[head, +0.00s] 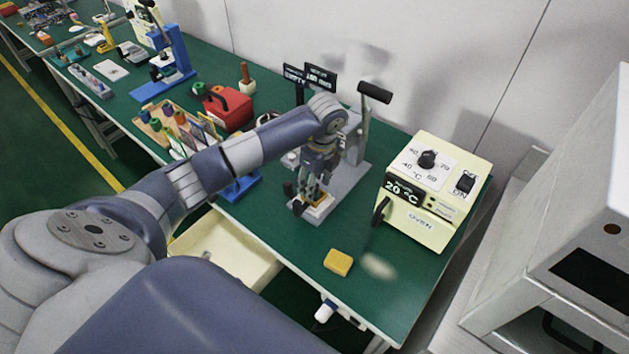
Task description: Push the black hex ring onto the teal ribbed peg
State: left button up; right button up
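My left arm reaches in from the left, and its gripper (311,198) points down over the grey base (345,190) of a lever press. Its fingertips are close to a small pale and orange block (319,209) on that base. The fingers are small and dark here, so I cannot tell whether they are open or hold anything. I cannot make out the black hex ring or the teal ribbed peg; the gripper and arm cover part of the press. My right gripper is not in view.
A yellow block (338,262) lies near the green bench's front edge, beside free room. An open drawer (225,248) juts out below. A red box (226,108) and a blue stand (170,60) are farther left.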

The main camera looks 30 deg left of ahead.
pick_arm(q)
notch_tip(320, 180, up, 12)
jog(key=d, duration=0.1)
jog(key=shift+d, duration=0.25)
dwell(0.6)
